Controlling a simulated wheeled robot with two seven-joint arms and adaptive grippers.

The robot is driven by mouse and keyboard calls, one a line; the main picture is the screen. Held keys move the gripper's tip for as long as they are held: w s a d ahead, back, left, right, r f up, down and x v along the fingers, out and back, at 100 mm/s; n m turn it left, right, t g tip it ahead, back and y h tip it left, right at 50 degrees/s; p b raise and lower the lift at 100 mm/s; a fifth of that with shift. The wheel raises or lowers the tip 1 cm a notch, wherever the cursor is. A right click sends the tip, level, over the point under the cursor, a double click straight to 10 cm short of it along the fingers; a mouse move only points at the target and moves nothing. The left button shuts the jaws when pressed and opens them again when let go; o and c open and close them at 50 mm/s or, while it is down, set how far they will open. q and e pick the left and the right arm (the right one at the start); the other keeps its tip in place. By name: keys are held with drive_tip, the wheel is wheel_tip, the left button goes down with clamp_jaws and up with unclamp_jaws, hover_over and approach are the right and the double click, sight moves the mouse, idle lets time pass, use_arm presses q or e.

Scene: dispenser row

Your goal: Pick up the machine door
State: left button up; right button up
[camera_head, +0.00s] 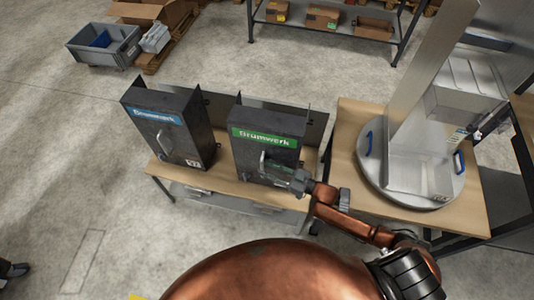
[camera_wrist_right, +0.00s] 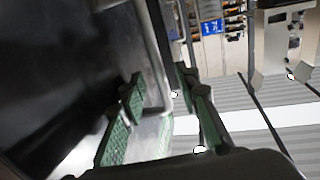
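Two dark box-shaped machines stand side by side. The left machine (camera_head: 168,125) has a blue label and a grey handle on its door. The right machine (camera_head: 268,125) has a green label, and its door handle (camera_head: 263,163) is a grey bar. My right gripper (camera_head: 287,178) is at the lower right of this door, by the handle. In the right wrist view, the handle bar (camera_wrist_right: 157,50) runs between the green-padded fingers of my right gripper (camera_wrist_right: 160,90). The fingers stand apart, with a gap beside the bar. The dark door face (camera_wrist_right: 60,70) fills the left side. My left gripper is out of view.
The machines stand on a narrow wooden bench (camera_head: 222,180). To the right, a wooden table (camera_head: 465,215) carries a round grey turntable with upright metal panels and blue handles. A grey crate (camera_head: 85,52) and a shelf (camera_head: 345,27) stand behind. Open floor lies left.

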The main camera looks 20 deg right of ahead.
drive_tip(key=x, duration=0.2)
drive_tip(key=shift+w+a, duration=0.2)
drive_tip(key=shift+c, duration=0.2)
clamp_jaws()
idle(0.5)
drive_tip(key=shift+r, duration=0.2)
